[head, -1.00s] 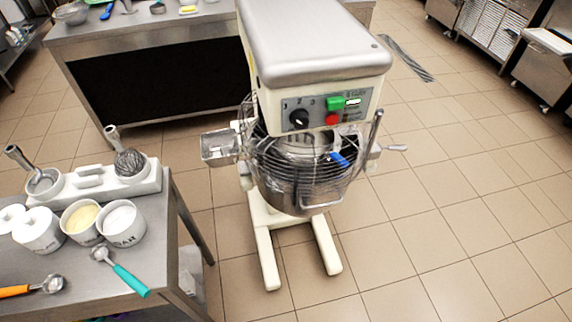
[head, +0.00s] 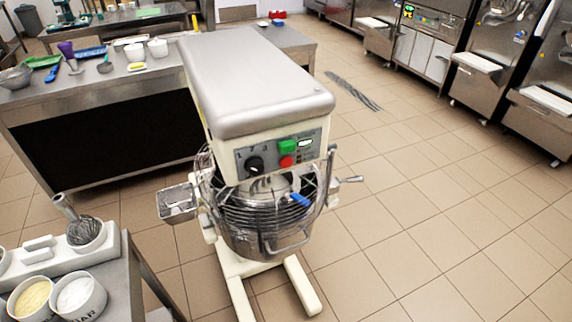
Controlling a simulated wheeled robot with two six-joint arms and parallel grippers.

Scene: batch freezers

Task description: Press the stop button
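A large cream floor mixer (head: 262,85) with a grey top stands in the middle of the head view. Its front panel carries a red button (head: 286,161), a green button (head: 288,146) just above it and a black knob (head: 254,165) to the left. The red button looks like the stop button; no label on it can be read. A wire guard (head: 262,205) and a steel bowl (head: 262,242) sit below the panel. Neither of my grippers is in view.
A steel table (head: 128,262) with tubs and a whisk stands at the lower left. A long steel counter (head: 30,108) with tools runs behind the mixer. Steel machines line the right back. Tiled floor (head: 440,220) is clear right of the mixer, apart from a dark striped strip (head: 353,91).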

